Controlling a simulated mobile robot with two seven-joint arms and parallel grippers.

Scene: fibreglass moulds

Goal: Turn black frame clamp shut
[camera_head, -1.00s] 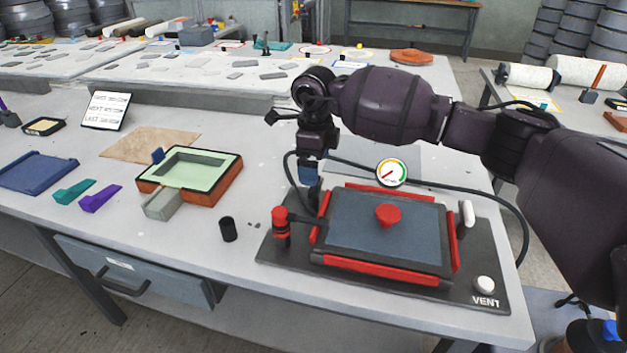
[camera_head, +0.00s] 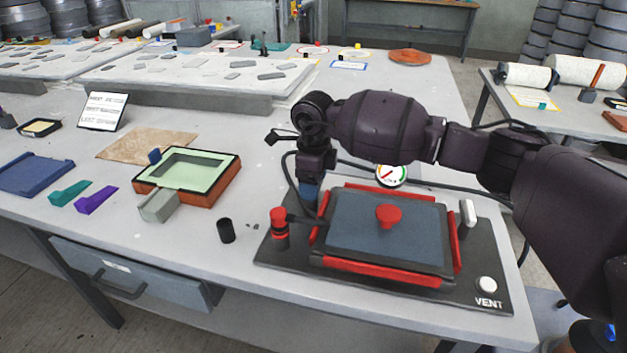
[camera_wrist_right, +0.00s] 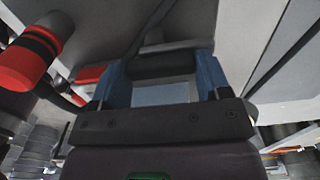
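The mould fixture is a black base plate (camera_head: 390,289) with a blue-grey panel (camera_head: 360,235), a dark frame and red edge bars. A red knob (camera_head: 388,215) sits on the panel. My right gripper (camera_head: 309,195) points down at the fixture's back left corner, behind the red-topped post (camera_head: 279,228). In the right wrist view, its two blue fingers (camera_wrist_right: 162,75) are apart. A thick black part (camera_wrist_right: 160,66), possibly the black frame clamp's handle, lies between the fingertips; I cannot tell whether they touch it. The gripper hides this spot in the head view. My left gripper is out of view.
A white handle (camera_head: 467,212) stands at the fixture's right, with a white VENT button (camera_head: 486,285) in front. A gauge (camera_head: 391,175) is behind. The red-topped post (camera_wrist_right: 27,58) is close beside my right gripper. A small black cup (camera_head: 226,231) stands to the left.

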